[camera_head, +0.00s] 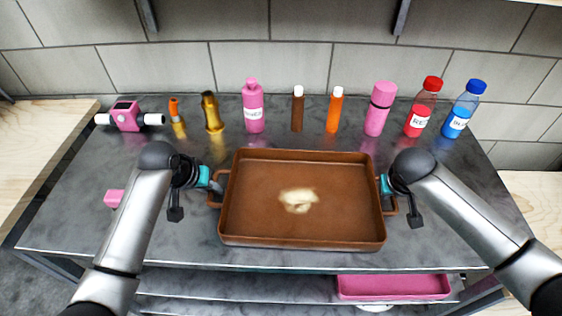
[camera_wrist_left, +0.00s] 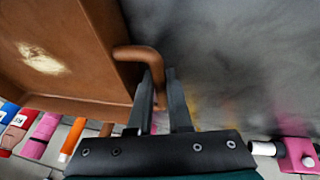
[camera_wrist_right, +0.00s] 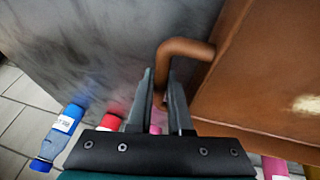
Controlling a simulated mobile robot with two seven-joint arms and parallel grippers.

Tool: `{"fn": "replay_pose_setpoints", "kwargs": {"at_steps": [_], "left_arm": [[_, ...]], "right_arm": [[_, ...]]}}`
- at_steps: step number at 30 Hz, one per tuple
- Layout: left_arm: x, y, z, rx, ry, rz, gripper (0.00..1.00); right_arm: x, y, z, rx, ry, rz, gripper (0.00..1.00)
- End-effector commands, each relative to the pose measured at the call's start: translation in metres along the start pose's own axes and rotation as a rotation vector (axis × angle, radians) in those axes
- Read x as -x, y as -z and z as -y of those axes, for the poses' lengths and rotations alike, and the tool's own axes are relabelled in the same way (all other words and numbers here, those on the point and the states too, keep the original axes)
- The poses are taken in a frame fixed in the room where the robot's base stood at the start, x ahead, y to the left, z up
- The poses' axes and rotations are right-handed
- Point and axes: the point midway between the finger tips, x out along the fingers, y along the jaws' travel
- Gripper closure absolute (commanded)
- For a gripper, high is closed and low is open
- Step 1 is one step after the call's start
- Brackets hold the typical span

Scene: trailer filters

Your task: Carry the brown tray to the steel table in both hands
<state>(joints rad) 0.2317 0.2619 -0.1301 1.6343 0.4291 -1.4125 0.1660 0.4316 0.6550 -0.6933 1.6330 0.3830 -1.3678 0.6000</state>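The brown tray (camera_head: 300,238) is a shallow rectangular pan with a pale patch (camera_head: 298,200) near its middle and a loop handle at each end. It is over the grey steel table (camera_head: 75,215), near its front edge; I cannot tell if its underside touches the top. My left gripper (camera_head: 214,183) is at the left handle, and in the left wrist view its fingers close around the handle bar (camera_wrist_left: 142,54). My right gripper (camera_head: 384,183) is at the right handle, and in the right wrist view its fingers close around that bar (camera_wrist_right: 182,48).
Behind the tray stand a pink gadget (camera_head: 126,117), a pink bottle (camera_head: 253,107), brown (camera_head: 298,110) and orange (camera_head: 335,112) tubes, a pink flask (camera_head: 380,108), and red (camera_head: 422,107) and blue (camera_head: 464,109) bottles. A pink tray (camera_head: 394,287) lies on the lower shelf. Wooden counters (camera_head: 35,140) flank the table.

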Motion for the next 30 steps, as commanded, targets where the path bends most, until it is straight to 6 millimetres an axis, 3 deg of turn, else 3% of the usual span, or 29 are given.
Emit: {"fn": "replay_pose_setpoints", "kwargs": {"at_steps": [1,8,20,30], "left_arm": [[0.0,0.0,0.001,0.0,0.002,0.001,0.77],[0.001,0.0,0.0,0.0,0.001,0.0,0.53],[0.004,0.002,-0.001,0.0,0.0,0.001,0.53],[0.03,0.012,-0.006,0.0,0.0,0.0,0.53]], "right_arm": [[0.0,0.0,-0.001,0.0,-0.002,0.001,0.77],[0.001,0.0,-0.001,0.0,-0.001,0.0,0.53],[0.004,0.002,-0.001,0.0,0.0,0.0,0.53],[0.03,0.012,-0.006,0.0,0.0,0.0,0.53]]}}
